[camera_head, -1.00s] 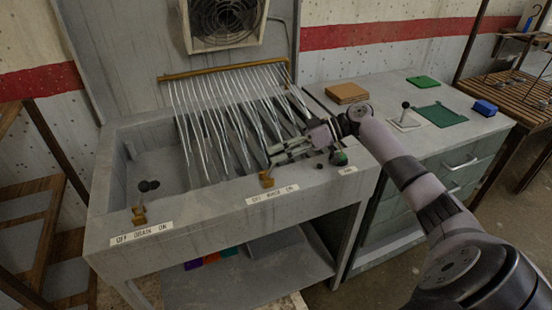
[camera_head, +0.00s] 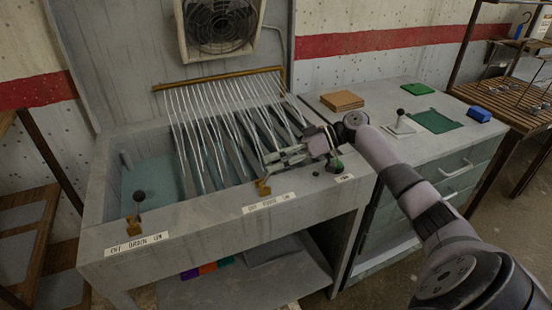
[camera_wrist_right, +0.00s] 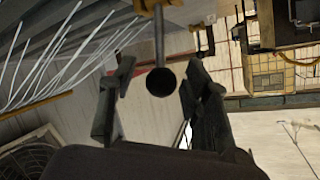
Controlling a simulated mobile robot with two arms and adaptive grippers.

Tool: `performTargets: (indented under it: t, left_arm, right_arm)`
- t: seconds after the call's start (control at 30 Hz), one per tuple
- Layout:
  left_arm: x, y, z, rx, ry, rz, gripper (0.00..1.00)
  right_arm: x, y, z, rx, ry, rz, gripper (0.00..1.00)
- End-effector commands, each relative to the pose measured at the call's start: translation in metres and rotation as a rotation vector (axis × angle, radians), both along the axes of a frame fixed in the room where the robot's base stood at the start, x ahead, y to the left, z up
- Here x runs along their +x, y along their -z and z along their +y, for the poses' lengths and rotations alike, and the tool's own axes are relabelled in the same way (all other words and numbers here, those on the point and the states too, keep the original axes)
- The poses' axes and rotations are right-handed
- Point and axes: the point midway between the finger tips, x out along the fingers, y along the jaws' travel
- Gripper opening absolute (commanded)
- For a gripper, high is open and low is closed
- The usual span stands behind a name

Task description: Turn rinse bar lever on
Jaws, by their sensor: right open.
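The rinse bar lever has a brass base (camera_head: 263,188) on the sink's front ledge, behind the middle label (camera_head: 269,203). In the right wrist view its rod ends in a black ball knob (camera_wrist_right: 162,82). My right gripper (camera_head: 276,160) is open just above and behind that base. In the wrist view its two dark fingers (camera_wrist_right: 158,98) stand on either side of the knob, with gaps; I see no clear contact. In the head view the gripper hides the lever's upper part. White streams fall from the brass rinse bar (camera_head: 218,79). My left gripper is not in view.
The sink (camera_head: 190,218) holds bluish water. The drain lever (camera_head: 137,210) stands at its left front. A dark knob (camera_head: 336,166) sits near the right label. On the counter are a wooden block (camera_head: 342,101), a small lever (camera_head: 400,120), a green mat (camera_head: 436,121) and a blue block (camera_head: 479,114).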

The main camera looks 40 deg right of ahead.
Motion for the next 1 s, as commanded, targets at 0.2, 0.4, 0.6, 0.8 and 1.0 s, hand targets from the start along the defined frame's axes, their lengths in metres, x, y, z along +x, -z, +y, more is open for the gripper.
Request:
performTargets:
  t: [0.2, 0.4, 0.6, 0.8, 1.0]
  left_arm:
    - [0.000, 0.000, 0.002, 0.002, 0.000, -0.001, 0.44]
    - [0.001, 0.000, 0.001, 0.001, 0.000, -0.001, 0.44]
    - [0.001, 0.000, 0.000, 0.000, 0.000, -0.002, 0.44]
    - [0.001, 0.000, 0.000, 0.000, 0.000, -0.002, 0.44]
    - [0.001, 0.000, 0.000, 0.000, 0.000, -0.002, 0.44]
  right_arm:
    - [-0.002, -0.002, -0.004, -0.001, 0.000, 0.001, 0.44]
    - [-0.017, -0.013, -0.031, -0.001, 0.003, 0.002, 0.44]
    - [-0.038, -0.029, -0.066, -0.001, 0.003, 0.002, 0.44]
    - [-0.051, -0.040, -0.090, -0.001, 0.002, 0.001, 0.44]
    - [-0.056, -0.043, -0.097, 0.000, 0.000, 0.000, 0.44]
